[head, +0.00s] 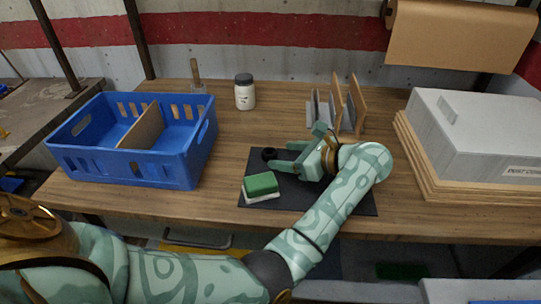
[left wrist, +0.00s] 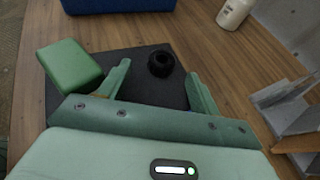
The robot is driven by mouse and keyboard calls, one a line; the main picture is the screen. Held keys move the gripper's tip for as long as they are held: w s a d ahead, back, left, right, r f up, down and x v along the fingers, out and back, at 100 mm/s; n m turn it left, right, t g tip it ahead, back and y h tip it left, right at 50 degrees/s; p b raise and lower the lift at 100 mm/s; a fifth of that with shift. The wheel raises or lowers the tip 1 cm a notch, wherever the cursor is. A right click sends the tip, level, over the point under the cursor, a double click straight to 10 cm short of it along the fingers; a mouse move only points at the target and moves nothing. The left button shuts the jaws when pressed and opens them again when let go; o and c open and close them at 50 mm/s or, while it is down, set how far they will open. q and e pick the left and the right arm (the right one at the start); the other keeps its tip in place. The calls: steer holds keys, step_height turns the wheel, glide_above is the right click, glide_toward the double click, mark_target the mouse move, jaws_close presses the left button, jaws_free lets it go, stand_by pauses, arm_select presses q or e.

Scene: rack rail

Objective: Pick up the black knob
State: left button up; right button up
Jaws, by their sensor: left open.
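The black knob (head: 269,154) lies on a dark mat (head: 310,196) on the wooden table in the head view. In the left wrist view the knob (left wrist: 160,64) shows as a small round black piece with a dark hollow in its top, near the mat's edge. My left gripper (head: 283,157) is open, and its fingers point left toward the knob. In the left wrist view the gripper (left wrist: 158,79) has its two fingers apart, with the knob just beyond the tips and between their lines. The gripper looks empty. My right gripper is not in view.
A green and white sponge (head: 261,186) lies on the mat near the left finger. A blue divided crate (head: 190,171) stands left. A white jar (head: 245,94), a wooden rack (head: 352,105) and a grey box (head: 475,130) stand around the mat. Bare table lies behind the mat.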

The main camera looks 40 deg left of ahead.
mark_target(272, 152)
arm_select(q)
steer(key=x, duration=0.4)
steer(key=shift+w+a+b, duration=0.15)
steer(key=shift+a+b, duration=0.15)
steer(key=shift+b, duration=0.05)
steer(key=c, duration=1.1)
steer(key=shift+r, duration=0.2)
